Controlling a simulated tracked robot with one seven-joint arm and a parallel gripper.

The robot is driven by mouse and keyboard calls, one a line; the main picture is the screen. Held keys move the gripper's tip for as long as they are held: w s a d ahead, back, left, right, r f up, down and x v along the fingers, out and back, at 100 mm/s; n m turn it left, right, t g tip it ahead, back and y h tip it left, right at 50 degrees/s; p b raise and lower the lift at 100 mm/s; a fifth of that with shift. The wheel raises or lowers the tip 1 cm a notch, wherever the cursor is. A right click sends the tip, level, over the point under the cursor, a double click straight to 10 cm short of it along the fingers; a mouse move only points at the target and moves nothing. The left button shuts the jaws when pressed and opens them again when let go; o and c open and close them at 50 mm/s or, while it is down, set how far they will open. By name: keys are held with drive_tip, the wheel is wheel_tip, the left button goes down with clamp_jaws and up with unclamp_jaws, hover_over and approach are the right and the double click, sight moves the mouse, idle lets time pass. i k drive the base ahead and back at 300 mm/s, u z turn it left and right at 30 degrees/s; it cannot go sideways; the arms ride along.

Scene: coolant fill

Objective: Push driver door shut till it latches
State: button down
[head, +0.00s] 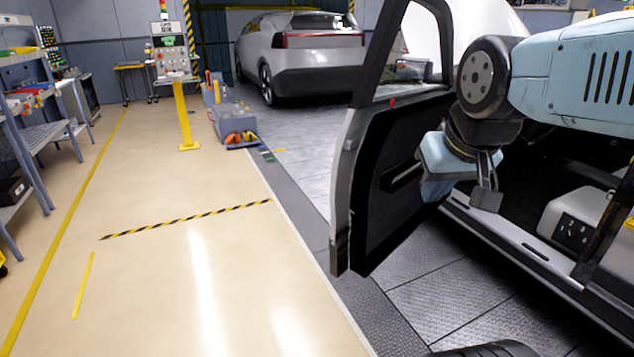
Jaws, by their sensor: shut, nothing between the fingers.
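The driver door (398,165) stands wide open in the head view, right of centre, with its dark inner panel and window frame showing. The car's door opening, with its pale sill (530,245), lies to the right of the door. My gripper (487,197) is shut and empty. It hangs at the end of my pale blue arm between the door's inner side and the sill. Part of my wrist overlaps the door panel's right edge in the picture; I cannot tell whether it touches. The door's outer face and latch are hidden.
A second grey car (300,55) is parked at the back. A blue tool cart (232,118) and a yellow post (184,115) stand left of it. Shelving (45,125) lines the left wall. The beige floor (180,270) left of the door is clear.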

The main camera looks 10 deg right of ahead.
sight(376, 201)
drive_tip(key=u, duration=0.05)
drive_tip(key=i, duration=1.45)
